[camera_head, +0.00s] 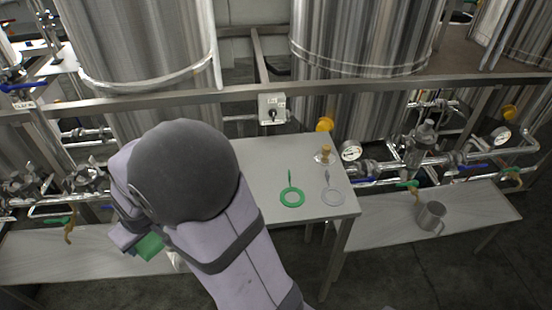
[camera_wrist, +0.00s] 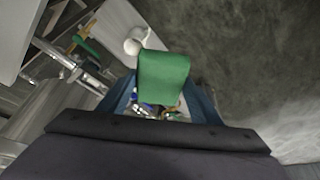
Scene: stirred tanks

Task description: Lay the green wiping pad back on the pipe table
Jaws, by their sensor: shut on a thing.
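The green wiping pad (camera_wrist: 163,78) is held between the blue fingers of my gripper (camera_wrist: 162,95), which is shut on it. In the head view part of the pad (camera_head: 150,246) shows just left of my arm, beside my gripper (camera_head: 128,238). The pad appears raised above the low left table (camera_head: 35,250), close to its front edge. My arm hides much of that table and part of the pad. Low tables stand along the pipes at left and right (camera_head: 380,240); I cannot tell which one is the pipe table.
The taller middle table (camera_head: 265,155) holds a green ring tool (camera_head: 291,198), a grey ring tool (camera_head: 332,197) and a small brass-topped fitting (camera_head: 325,155). A metal mug (camera_head: 431,216) stands on the right table. In the wrist view a white round vessel (camera_wrist: 134,43) is beyond the pad.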

